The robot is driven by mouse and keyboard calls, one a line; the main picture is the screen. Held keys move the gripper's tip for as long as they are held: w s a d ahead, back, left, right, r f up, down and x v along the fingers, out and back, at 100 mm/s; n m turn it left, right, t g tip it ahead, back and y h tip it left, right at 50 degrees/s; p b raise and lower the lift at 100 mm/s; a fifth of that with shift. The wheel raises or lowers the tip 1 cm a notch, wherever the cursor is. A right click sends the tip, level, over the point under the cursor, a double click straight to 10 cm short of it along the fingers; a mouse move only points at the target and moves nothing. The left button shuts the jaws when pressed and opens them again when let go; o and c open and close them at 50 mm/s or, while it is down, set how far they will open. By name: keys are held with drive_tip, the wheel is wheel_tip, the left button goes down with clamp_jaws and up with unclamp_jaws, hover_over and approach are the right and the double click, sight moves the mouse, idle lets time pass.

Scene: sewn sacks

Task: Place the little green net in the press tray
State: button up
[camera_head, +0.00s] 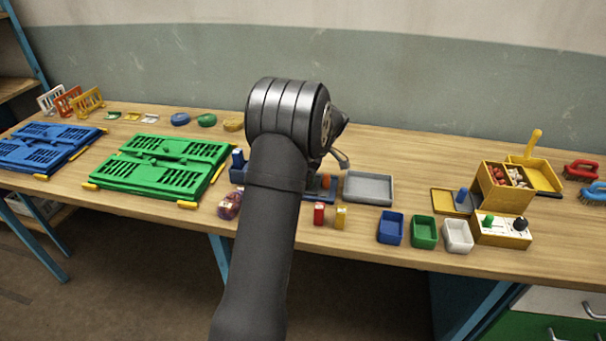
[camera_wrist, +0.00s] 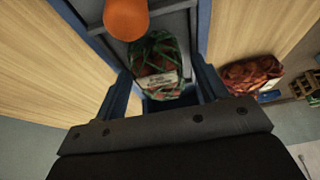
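The little green net (camera_wrist: 160,68) holds dark reddish contents and has a pale label at its near end. In the wrist view it lies between the two fingers of my gripper (camera_wrist: 162,74), with a narrow gap visible on the right, so the gripper looks open around it. Under and beyond it is the grey press tray (camera_wrist: 178,25) with blue edges. An orange rounded part (camera_wrist: 126,18) shows beyond the net. In the head view my arm hides the net and most of the blue press (camera_head: 322,187).
A red net sack (camera_wrist: 252,73) lies on the table right of the press in the wrist view. In the head view, a grey tray (camera_head: 368,188), small red and yellow blocks, several small bins and a green folded crate (camera_head: 155,165) surround the press.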

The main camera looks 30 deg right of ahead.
drive_tip(key=v, duration=1.2)
drive_tip(key=shift+r, duration=0.2)
drive_tip(key=shift+w+a+f, duration=0.1)
drive_tip(key=x, duration=1.1)
drive_tip(key=shift+f, duration=0.3)
drive_tip(key=shift+w, duration=0.1)
drive_tip(key=shift+r, duration=1.85)
drive_tip(key=shift+f, duration=0.1)
